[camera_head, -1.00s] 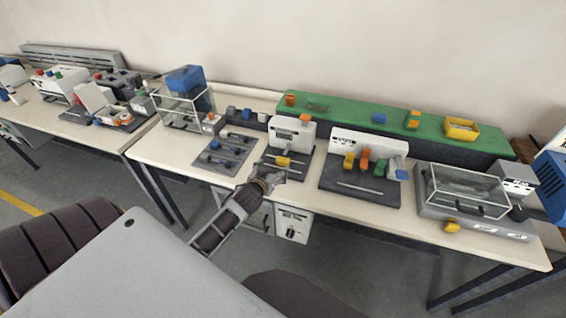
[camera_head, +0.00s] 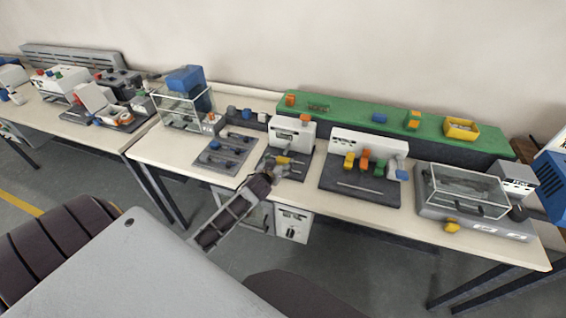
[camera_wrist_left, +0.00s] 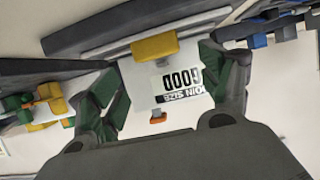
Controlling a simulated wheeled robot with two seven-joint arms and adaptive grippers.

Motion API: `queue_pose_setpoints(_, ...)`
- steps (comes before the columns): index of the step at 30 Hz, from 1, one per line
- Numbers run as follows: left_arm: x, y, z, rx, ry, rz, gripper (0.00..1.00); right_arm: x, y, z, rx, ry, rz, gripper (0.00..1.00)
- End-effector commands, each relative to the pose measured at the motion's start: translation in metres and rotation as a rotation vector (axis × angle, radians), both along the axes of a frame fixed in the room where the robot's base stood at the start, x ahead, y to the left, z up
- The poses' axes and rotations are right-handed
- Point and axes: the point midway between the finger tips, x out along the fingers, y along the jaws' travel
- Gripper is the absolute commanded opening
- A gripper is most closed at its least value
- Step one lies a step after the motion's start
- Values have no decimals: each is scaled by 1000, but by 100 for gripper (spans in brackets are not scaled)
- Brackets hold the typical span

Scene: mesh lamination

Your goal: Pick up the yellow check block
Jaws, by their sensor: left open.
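The yellow check block (camera_head: 282,160) sits in front of the white gauge unit (camera_head: 292,135) on a dark base plate, partly covered by my gripper in the head view. In the left wrist view the yellow block (camera_wrist_left: 155,47) shows between and beyond my fingers, in front of the unit's white face with its digit display (camera_wrist_left: 180,78). My left gripper (camera_head: 281,170) is open and empty, close to the block. Its two dark green fingers (camera_wrist_left: 162,88) are spread wide in the wrist view. Whether a finger touches the block cannot be told. My right gripper is not in view.
To the right stands a white rack with yellow, orange and green handled tools (camera_head: 366,160). To the left lies a grey plate with blue pieces (camera_head: 222,152). A green shelf (camera_head: 350,115) runs behind. A clear-lidded box (camera_head: 466,190) stands at the right.

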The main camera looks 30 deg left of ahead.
Motion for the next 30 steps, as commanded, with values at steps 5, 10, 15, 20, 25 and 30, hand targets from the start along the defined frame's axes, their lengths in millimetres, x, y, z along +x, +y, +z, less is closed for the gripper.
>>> queue_pose_setpoints(5,0,0,0,0,0,0,79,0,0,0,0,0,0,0)
queue_pose_setpoints(10,0,0,-1,1,0,0,79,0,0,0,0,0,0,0)
queue_pose_setpoints(15,5,1,-3,1,0,0,79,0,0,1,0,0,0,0)
queue_pose_setpoints(20,14,4,-8,2,0,0,79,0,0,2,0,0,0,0)
queue_pose_setpoints(25,25,6,-15,2,1,0,79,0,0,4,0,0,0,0)
queue_pose_setpoints(30,37,9,-20,1,0,0,79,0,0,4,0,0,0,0)
